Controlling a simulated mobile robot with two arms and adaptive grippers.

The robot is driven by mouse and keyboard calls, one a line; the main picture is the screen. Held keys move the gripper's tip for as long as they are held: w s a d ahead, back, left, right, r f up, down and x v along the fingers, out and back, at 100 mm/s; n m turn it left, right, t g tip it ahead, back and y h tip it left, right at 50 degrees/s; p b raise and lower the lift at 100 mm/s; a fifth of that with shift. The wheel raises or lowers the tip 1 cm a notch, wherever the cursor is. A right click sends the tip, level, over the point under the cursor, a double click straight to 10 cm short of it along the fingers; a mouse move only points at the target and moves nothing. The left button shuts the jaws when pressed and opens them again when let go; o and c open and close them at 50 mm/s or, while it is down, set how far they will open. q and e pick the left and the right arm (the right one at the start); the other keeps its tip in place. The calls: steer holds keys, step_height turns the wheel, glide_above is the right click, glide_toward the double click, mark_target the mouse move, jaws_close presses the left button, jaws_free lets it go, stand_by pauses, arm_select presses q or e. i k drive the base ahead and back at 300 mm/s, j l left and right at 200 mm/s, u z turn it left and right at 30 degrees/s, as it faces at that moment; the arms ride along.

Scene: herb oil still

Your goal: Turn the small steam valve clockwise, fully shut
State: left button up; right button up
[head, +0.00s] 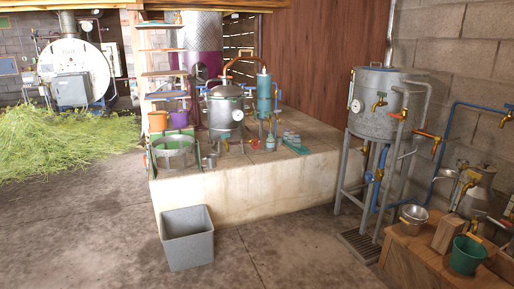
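Several valves and taps show, and I cannot tell which is the small steam valve. A small steel still pot (224,110) with a dial gauge stands on the concrete platform, joined by a copper pipe (240,60) to a teal condenser (264,92). Small fittings around the pot are too small to read. Neither of my grippers is in view.
The concrete platform (250,190) fills the middle, with a grey bin (186,238) before it. A wooden bench (415,254) at the lower right holds a green bucket (467,256). Cut herbs (60,142) cover the left floor. The front floor is clear.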

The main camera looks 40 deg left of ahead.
mark_target(256, 146)
steer(key=i+j+u, duration=0.25)
steer(key=i, duration=0.15)
steer(key=i+u, duration=0.25)
steer(key=i, duration=0.15)
